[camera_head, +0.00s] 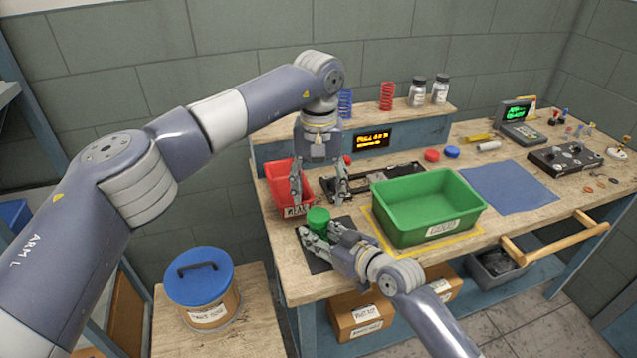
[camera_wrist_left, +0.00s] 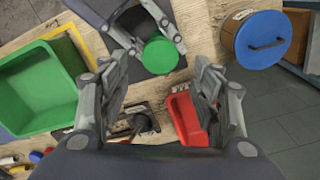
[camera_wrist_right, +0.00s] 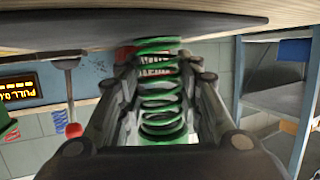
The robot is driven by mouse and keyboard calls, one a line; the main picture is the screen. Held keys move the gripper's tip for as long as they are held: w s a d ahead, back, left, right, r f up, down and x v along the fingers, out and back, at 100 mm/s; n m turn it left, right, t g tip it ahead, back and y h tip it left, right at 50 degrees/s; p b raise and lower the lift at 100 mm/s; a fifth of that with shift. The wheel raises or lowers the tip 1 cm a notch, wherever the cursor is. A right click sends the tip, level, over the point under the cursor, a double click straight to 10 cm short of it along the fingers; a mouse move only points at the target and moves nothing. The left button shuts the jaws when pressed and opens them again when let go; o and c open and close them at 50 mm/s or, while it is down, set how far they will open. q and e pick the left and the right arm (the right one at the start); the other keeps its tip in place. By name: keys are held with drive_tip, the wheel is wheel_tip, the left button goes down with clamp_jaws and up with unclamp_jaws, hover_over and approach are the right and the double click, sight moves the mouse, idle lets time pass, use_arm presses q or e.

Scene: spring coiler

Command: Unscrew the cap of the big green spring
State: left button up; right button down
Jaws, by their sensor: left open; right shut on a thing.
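The big green spring (camera_wrist_right: 160,95) stands on a dark mat and shows between my right gripper's fingers in the right wrist view, which appears upside down. Its round green cap (camera_head: 318,217) is on top; it also shows in the left wrist view (camera_wrist_left: 161,55). My right gripper (camera_head: 328,236) is shut on the spring from the side, below the cap. My left gripper (camera_head: 319,198) points down above the cap, open and empty, its fingers spread to either side and apart from it. The spring's coils are hidden in the head view.
A red bin (camera_head: 276,178) stands just behind the left gripper. A green bin (camera_head: 428,200) is close on the right. A blue-lidded bucket (camera_head: 200,283) stands on a lower table at left. Small blue (camera_head: 345,103) and red (camera_head: 387,96) springs stand on the back shelf. A blue cloth (camera_head: 510,188) lies flat.

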sight(318, 214)
use_arm(q)
wheel_tip(318, 214, down, 7)
drive_tip(key=shift+r, duration=0.1)
idle(0.3)
